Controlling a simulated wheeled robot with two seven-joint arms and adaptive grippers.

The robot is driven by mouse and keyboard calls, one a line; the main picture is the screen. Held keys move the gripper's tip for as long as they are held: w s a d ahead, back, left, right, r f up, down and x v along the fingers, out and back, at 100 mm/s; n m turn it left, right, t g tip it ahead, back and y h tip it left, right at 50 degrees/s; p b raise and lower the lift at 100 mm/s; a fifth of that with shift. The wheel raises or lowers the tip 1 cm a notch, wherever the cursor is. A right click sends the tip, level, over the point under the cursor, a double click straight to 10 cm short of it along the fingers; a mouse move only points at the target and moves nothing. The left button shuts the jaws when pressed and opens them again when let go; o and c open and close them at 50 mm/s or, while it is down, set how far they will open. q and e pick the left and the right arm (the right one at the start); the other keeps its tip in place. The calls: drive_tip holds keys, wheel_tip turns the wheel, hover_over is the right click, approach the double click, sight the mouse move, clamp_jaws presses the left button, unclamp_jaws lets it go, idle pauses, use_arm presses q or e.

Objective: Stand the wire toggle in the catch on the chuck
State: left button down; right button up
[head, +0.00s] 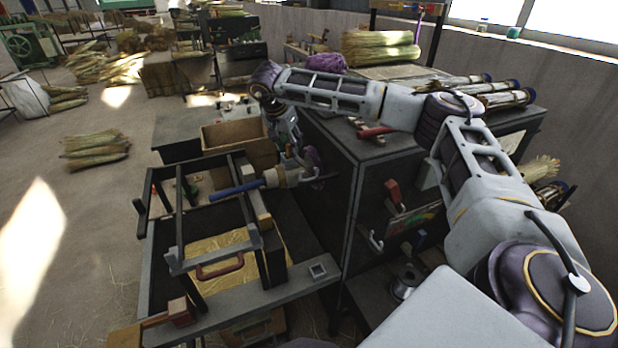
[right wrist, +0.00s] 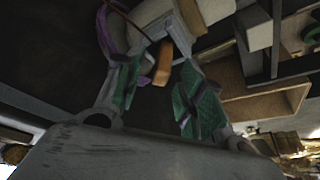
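The chuck (head: 285,177) is a pale, roundish piece on the bench frame, with a blue rod (head: 237,190) pointing left from it. In the right wrist view a pale cylinder (right wrist: 204,12) lies just beyond the fingers. My right gripper (head: 292,157) reaches down beside the chuck from above. In the right wrist view its green-padded fingers (right wrist: 163,72) stand apart. A small orange-brown piece (right wrist: 163,62) shows between or just behind the fingertips; contact cannot be told. A thin dark wire (right wrist: 130,20) runs near it, possibly the toggle. The catch cannot be made out. My left gripper is out of view.
A purple band (right wrist: 104,35) curves beside the left finger. A dark cabinet (head: 322,215) stands right of the chuck, with a red-handled tool (head: 376,132) on top. A wooden box (head: 230,134) stands behind the bench frame. Open floor lies to the left.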

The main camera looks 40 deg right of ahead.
drive_tip(key=v, duration=1.1)
drive_tip(key=shift+r, duration=0.15)
drive_tip(key=shift+s+a, duration=0.1)
idle(0.8)
